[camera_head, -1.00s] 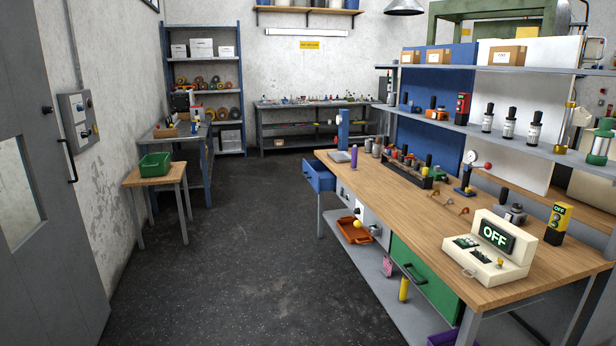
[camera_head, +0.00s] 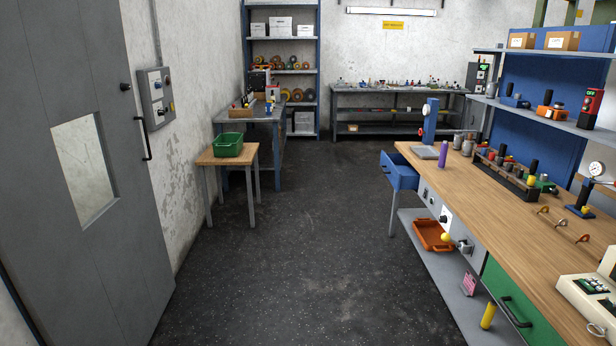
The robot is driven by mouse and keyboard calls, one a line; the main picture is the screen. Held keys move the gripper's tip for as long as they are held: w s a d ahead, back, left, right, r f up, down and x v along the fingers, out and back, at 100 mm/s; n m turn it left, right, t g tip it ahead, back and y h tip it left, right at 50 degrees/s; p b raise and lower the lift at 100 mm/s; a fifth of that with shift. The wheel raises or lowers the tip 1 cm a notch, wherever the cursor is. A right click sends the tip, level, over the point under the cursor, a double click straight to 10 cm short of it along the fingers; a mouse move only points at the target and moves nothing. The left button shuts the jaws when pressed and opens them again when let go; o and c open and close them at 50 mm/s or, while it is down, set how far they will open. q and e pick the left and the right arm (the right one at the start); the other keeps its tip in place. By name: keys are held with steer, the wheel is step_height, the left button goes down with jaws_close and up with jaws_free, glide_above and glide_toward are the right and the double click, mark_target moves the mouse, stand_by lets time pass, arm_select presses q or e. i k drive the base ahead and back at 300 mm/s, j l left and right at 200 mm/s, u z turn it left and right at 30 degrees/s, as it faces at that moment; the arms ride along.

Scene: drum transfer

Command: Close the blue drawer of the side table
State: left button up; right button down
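A blue drawer (camera_head: 402,173) stands pulled out from the far left end of the long wooden workbench (camera_head: 520,215), just under its top. It sticks out to the left over the dark floor. A smaller side table (camera_head: 208,156) with a light wooden top and grey legs stands at the left, bearing a green bin (camera_head: 228,145); I see no blue drawer on it. Neither of my grippers is in view.
The dark speckled floor (camera_head: 300,260) is clear between the door (camera_head: 90,180) and the workbench. A grey-topped table with blue legs (camera_head: 250,115) stands behind the side table. An orange tray (camera_head: 432,236) lies on the bench's lower shelf.

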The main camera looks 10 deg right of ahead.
mark_target(412, 169)
steer(key=i+j+z, duration=0.1)
steer(key=i, duration=3.1)
